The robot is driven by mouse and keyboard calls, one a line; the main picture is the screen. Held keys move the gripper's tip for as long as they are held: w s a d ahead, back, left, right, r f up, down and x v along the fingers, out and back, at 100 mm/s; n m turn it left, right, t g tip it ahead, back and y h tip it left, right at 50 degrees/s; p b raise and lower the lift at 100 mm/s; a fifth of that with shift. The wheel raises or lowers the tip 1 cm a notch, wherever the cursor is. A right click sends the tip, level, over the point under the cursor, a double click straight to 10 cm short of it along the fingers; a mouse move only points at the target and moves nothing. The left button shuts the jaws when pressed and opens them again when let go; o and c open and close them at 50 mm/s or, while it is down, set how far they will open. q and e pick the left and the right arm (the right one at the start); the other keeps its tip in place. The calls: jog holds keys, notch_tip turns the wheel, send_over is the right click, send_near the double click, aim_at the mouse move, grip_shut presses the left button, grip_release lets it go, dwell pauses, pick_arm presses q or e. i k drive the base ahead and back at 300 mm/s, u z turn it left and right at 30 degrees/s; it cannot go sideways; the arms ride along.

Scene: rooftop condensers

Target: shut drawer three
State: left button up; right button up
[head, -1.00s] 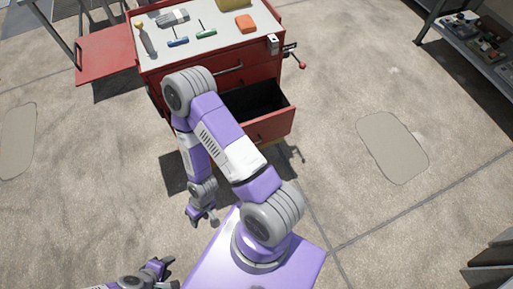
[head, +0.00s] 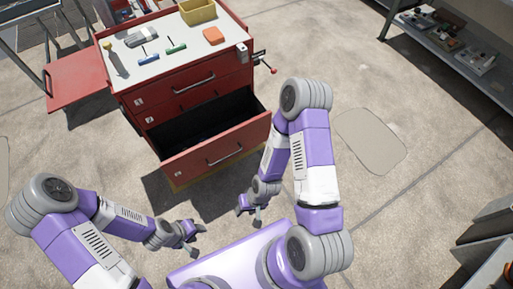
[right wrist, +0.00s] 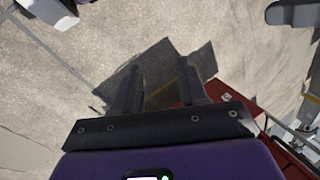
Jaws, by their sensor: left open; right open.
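A red tool cabinet (head: 185,88) stands upper left in the head view. Its lowest visible drawer, third from the top (head: 215,150), is pulled out, showing a dark interior; its front has a bar handle (head: 224,154). The two drawers above are shut. My right gripper (head: 248,214) is open and empty, low in front of the drawer's right part, apart from it. In the right wrist view its fingers (right wrist: 158,85) are spread over floor and shadow, with red cabinet (right wrist: 215,110) at right. My left gripper (head: 196,236) is open and empty, in front of the drawer's left part.
A red side shelf (head: 76,80) is at left, a metal rack (head: 455,60) far right.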

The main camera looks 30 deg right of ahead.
aim_at(227, 140)
jog(key=z, duration=0.35)
jog(key=i, duration=0.5)
jog(key=u, duration=1.25)
jog(key=i, duration=0.3)
jog(key=z, duration=1.95)
